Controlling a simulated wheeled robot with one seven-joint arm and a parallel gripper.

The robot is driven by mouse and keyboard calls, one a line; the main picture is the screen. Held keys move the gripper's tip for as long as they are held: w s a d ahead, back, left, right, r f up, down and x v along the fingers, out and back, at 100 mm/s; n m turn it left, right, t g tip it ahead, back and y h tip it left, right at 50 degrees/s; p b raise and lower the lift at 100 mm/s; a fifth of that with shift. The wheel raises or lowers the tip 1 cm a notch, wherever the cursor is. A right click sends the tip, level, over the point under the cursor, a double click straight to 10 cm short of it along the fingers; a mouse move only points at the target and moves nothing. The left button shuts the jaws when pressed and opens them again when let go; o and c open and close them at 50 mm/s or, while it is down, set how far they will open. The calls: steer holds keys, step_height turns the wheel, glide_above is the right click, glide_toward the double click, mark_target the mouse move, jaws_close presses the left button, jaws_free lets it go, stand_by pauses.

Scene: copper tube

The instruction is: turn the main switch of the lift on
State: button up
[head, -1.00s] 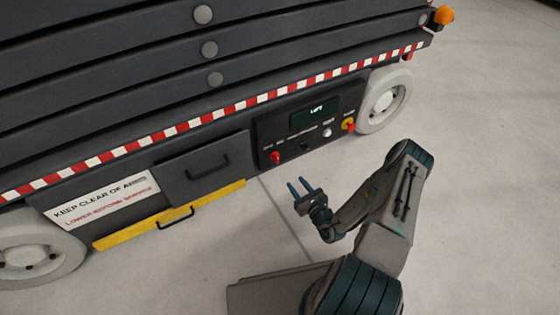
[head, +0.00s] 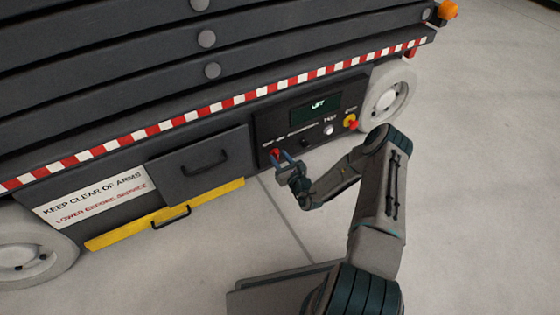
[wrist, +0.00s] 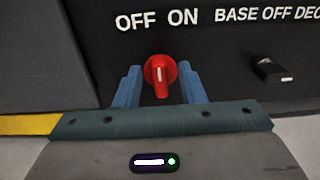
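The main switch is a red knob (wrist: 160,76) on the lift's black panel, below the words OFF and ON. Its white mark stands nearly upright, between the two words. In the head view the knob (head: 275,152) sits at the panel's left end, partly behind my fingers. My gripper (head: 284,158) is open at the knob. In the wrist view its two blue fingers stand left and right of the knob, with little visible gap. I cannot tell whether they touch it.
A black selector (wrist: 271,70) labelled BASE OFF DECK is right of the knob. Further right are a white button (head: 328,130) and a red-and-yellow stop button (head: 351,122). A drawer with a handle (head: 205,165) is left of the panel. The floor in front is clear.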

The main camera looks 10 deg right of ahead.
steer(key=shift+w, duration=0.1)
jaws_close()
steer(key=shift+m, duration=0.3)
steer(key=shift+w+d+f+m+p, duration=0.15)
steer(key=shift+m+p, duration=0.55)
steer(key=shift+m, duration=1.15)
steer(key=shift+s+d+f+m+p, duration=0.15)
steer(key=shift+m+p, duration=0.55)
steer(key=shift+m, duration=1.2)
steer(key=shift+w+d+m+p, duration=0.15)
steer(key=shift+m+p, duration=0.55)
steer(key=shift+m, duration=1.15)
